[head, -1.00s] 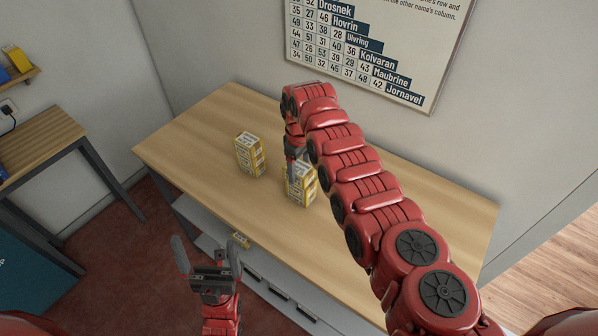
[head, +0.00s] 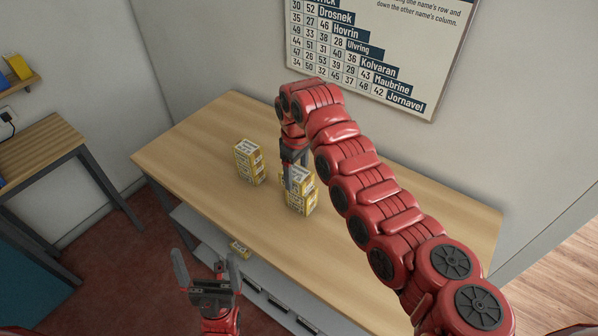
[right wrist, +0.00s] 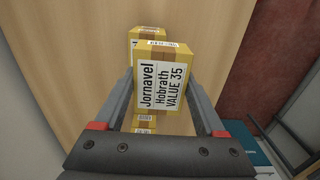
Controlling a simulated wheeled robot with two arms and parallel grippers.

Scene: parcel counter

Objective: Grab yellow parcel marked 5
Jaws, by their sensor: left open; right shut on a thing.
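My right gripper (head: 289,178) is shut on a yellow parcel (head: 301,179) at the top of the right stack. In the right wrist view this held parcel (right wrist: 163,88) has a white label reading "Jornavel, Hobrath, VALUE 35" and sits between the fingers. It looks slightly out of line with the yellow parcels (head: 301,204) under it; I cannot tell whether it touches them. A second stack of yellow parcels (head: 249,162) stands to the left on the table. My left gripper (head: 207,262) is open and empty in front of the table.
The wooden table (head: 390,215) is clear to the right of the stacks. A chart of names and numbers (head: 370,55) hangs on the wall. A side table (head: 40,150) stands at left.

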